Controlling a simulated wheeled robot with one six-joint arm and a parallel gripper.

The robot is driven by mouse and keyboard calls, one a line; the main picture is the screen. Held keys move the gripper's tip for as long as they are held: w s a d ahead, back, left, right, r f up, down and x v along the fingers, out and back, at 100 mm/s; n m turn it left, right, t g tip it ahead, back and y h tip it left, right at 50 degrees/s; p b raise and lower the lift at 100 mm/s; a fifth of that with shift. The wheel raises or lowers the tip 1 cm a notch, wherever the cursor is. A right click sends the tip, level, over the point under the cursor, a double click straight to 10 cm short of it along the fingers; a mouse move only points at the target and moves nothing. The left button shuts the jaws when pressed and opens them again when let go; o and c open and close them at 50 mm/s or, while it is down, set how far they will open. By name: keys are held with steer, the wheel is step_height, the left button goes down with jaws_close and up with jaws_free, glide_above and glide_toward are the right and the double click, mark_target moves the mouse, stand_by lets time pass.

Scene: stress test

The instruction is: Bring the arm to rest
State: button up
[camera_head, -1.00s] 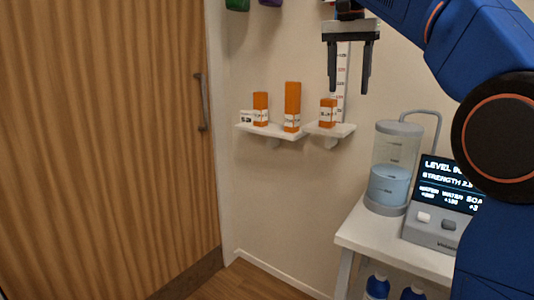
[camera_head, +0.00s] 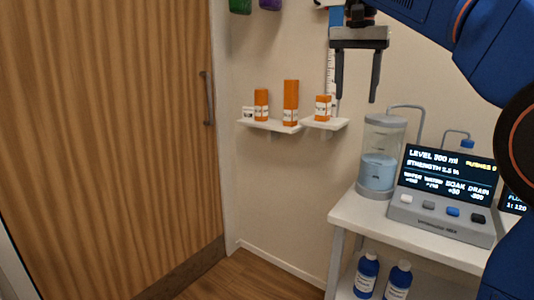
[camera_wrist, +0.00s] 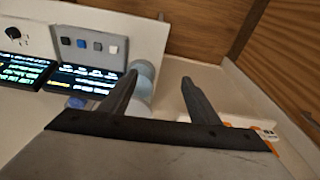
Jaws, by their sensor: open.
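My gripper (camera_head: 356,92) hangs fingers down at the top of the head view, in front of the wall and above the small shelf on the right. Its two dark fingers are apart with nothing between them. In the wrist view my gripper (camera_wrist: 158,88) also shows open and empty. My blue arm reaches in from the upper right of the head view.
A clear tank (camera_head: 380,160) of bluish liquid and a control unit with a lit screen (camera_head: 450,172) stand on a white table (camera_head: 350,212). Blue bottles (camera_head: 367,274) stand below. A wooden door (camera_head: 110,150) fills the left.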

steer(key=s+d+f+n+t, duration=0.1)
steer(key=s+d+f+n, duration=0.1)
steer(key=s+f, duration=0.8)
steer(key=s+d+f+n+t, duration=0.1)
steer(key=s+d+f+n, duration=0.1)
steer(key=s+f, duration=0.8)
steer(key=s+d+f+n+t, duration=0.1)
steer(key=s+f, duration=0.9)
steer(key=f, duration=1)
steer(key=shift+d+n+y, duration=0.4)
steer(key=shift+d+n, duration=0.3)
steer(key=shift+d, duration=0.2)
